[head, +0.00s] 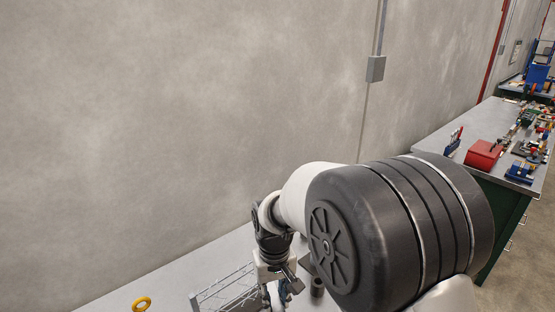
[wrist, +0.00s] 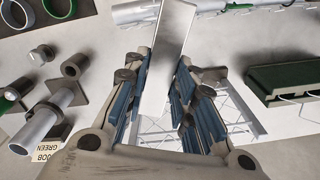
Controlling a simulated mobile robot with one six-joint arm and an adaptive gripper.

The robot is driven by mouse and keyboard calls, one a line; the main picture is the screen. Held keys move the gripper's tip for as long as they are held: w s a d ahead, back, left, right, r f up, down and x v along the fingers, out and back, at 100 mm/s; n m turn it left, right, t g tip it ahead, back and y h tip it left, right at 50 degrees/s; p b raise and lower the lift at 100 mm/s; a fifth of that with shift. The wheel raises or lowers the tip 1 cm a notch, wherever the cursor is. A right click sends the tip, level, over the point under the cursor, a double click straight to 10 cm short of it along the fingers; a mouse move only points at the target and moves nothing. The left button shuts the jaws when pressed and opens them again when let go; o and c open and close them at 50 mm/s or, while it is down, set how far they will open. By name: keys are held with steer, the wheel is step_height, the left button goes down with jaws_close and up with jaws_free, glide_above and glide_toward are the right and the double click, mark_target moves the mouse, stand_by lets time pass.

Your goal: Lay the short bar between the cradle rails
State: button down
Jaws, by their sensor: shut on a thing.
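My gripper (wrist: 161,66) is shut on a flat, pale metal bar (wrist: 170,45), which I take to be the short bar. In the wrist view the bar stretches from between the blue-padded fingers to the top edge. A wire-mesh frame (wrist: 240,112) lies below and behind the fingers. It also shows in the head view (head: 222,290), left of my gripper (head: 283,288). I cannot tell whether this frame is the cradle or make out its rails. My fingers hide part of it. In the head view the bar cannot be made out clearly.
In the wrist view, grey tubes (wrist: 48,118) and a "JOB GREEN" label (wrist: 47,158) lie left. A green-topped block (wrist: 290,82) is right, and a metal tube (wrist: 135,12) lies at the top.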

steer(key=s+d+f+m+b, duration=0.2)
steer(key=d+f, duration=0.4)
steer(key=d, duration=0.9)
steer(key=shift+s+f+m, duration=0.15)
steer(key=shift+f+m, duration=0.05)
steer(key=shift+m, duration=0.6)
